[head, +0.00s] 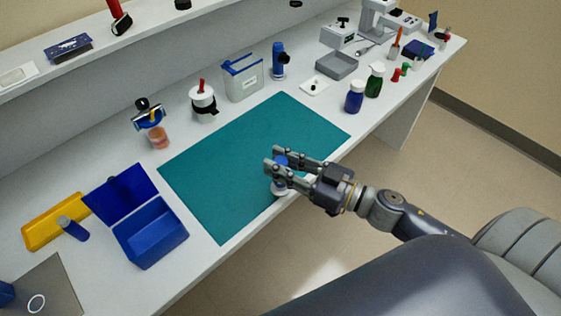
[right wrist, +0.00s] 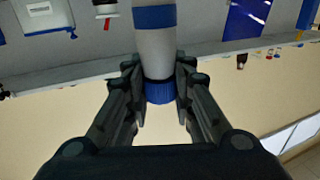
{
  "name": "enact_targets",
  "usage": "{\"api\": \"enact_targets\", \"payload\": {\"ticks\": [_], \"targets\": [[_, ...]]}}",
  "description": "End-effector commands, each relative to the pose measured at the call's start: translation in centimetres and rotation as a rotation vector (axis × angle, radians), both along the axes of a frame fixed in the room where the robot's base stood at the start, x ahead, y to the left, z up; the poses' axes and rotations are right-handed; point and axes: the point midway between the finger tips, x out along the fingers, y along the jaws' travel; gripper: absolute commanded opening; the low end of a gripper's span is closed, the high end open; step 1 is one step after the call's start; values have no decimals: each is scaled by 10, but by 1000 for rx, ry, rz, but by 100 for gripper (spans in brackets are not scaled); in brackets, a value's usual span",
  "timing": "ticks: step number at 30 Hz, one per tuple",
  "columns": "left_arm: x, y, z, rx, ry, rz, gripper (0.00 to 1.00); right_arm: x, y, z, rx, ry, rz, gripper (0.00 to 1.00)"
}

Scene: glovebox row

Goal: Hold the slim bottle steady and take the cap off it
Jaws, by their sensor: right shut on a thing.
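The slim bottle (right wrist: 157,48) is white with a blue band and a blue cap (right wrist: 159,92), which sits on its end. My right gripper (head: 271,159) is shut on the bottle near the front edge of the teal mat. In the right wrist view its two fingers (right wrist: 158,68) close on either side of the bottle near the cap. In the head view the fingers partly hide the bottle, and only bits of blue and white show. Whether its base touches the bench cannot be told. My left gripper is not in view.
The teal mat (head: 225,165) is otherwise clear. An open blue box (head: 150,245) stands at the left, beside a yellow tray (head: 52,222). A blue bottle (head: 354,98) and a green bottle (head: 374,82) stand right of the mat. A shelf (head: 120,45) runs along the back.

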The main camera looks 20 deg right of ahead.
Motion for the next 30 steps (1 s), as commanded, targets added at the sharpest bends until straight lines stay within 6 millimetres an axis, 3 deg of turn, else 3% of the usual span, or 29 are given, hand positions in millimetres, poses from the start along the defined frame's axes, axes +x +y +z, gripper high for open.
{"api": "enact_targets", "payload": {"ticks": [11, 16, 21, 30], "targets": [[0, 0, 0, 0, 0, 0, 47, 0, 0, 0, 1, 0, 0, 0], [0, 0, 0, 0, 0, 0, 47, -9, 9, 1, 7, 3, -40, 0], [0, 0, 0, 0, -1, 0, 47, -28, 21, 8, 14, 6, -194, 0], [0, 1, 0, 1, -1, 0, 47, -48, 10, 18, 9, 7, -454, 0]]}}
